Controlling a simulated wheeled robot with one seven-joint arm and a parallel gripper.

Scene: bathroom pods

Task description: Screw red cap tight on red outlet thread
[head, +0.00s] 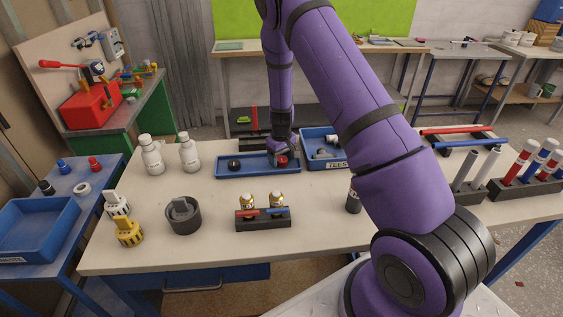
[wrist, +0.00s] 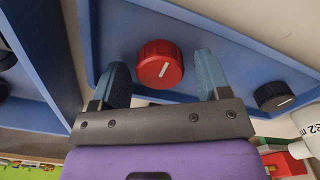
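The red cap (head: 282,160) sits at the right end of a shallow blue tray (head: 222,174) on the bench. In the wrist view the red cap (wrist: 160,68) is round and ribbed, with a white line on top. My gripper (head: 285,152) is down at the tray. In the wrist view my gripper (wrist: 161,64) is open, its blue-grey fingers on either side of the cap with gaps showing. A dark block (head: 262,222) with two brass fittings and red and blue strips stands at the front. The red strip (head: 247,213) is under the left fitting; thread detail is too small to tell.
A black cap (head: 234,164) lies in the same tray. A blue bin (head: 316,138) of fittings stands right of it, white bottles (head: 190,152) left. A dark cup (head: 184,216) and a dark cylinder (head: 353,196) flank the block. Bench between tray and block is clear.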

